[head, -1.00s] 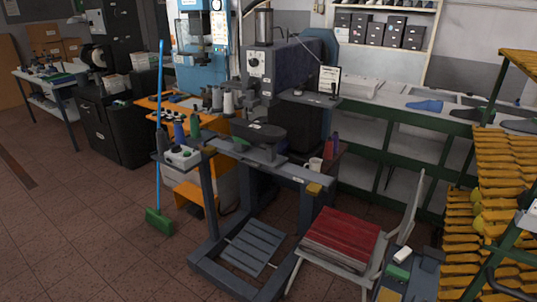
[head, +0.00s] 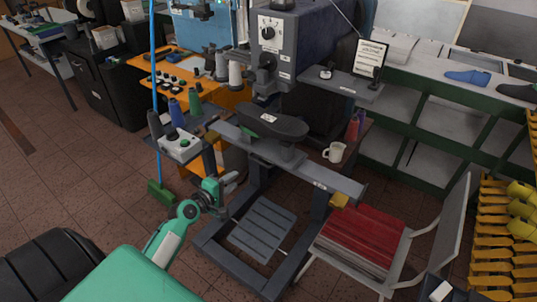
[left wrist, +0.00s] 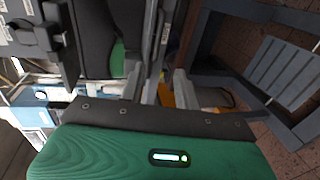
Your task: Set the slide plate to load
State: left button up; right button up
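The long grey slide rail (head: 345,184) runs across the front of the sewing machine (head: 290,45), sloping down to the right. I take the small grey block under the dark shoe-shaped pad (head: 275,124) to be the slide plate (head: 285,153), but its position marks are too small to read. A yellow block (head: 340,200) sits under the rail's right end. My left gripper (head: 232,183) is below and in front of the rail, apart from it. In the left wrist view, its two grey fingers (left wrist: 167,88) are spread with nothing between them. My right gripper is out of view.
A control box (head: 180,145) with a green button is at the rail's left. A mug (head: 334,152) and spools stand behind it. A slatted pedal (head: 262,230) lies below.

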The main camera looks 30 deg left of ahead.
pick_arm(q)
jog(key=p, duration=0.2)
send_near(270, 153)
jog(key=shift+w+a+f, duration=0.25)
jog(key=shift+w+f, duration=0.5)
jog(key=shift+f, duration=0.15)
jog(key=shift+w+a+f, duration=0.2)
jog(key=shift+w+f, duration=0.55)
jog(key=shift+f, duration=0.1)
grip_shut()
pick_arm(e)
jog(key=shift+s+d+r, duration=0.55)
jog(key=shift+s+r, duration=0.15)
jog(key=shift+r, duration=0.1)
